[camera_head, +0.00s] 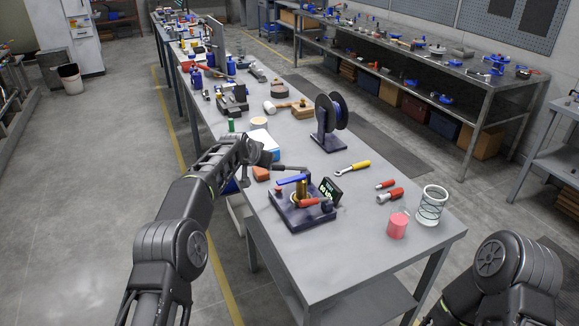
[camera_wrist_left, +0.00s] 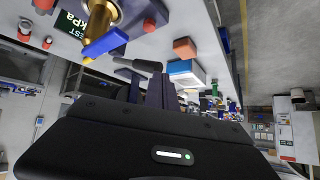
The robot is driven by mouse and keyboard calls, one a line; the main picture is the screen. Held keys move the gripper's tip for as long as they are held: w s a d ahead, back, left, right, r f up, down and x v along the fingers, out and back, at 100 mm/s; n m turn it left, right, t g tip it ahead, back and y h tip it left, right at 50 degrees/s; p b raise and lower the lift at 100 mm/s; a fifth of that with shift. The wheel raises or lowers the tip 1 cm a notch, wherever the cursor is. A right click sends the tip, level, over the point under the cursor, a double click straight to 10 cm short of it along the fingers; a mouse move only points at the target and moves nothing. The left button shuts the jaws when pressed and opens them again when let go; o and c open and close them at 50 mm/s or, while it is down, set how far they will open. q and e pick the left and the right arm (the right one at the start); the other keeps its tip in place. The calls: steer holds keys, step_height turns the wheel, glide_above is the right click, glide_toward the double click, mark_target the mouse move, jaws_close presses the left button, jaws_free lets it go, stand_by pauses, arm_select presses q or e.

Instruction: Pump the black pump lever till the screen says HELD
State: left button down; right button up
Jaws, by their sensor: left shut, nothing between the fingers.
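My right gripper is out of view.
A red block (camera_head: 261,174) and a blue-and-white box (camera_head: 262,140) lie near the left gripper. The bench's front corner is clear.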

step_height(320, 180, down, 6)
steer(key=b, duration=0.6)
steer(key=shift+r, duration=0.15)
stand_by(0.9)
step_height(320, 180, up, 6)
steer(key=p, duration=0.5)
steer(key=shift+p, duration=0.4)
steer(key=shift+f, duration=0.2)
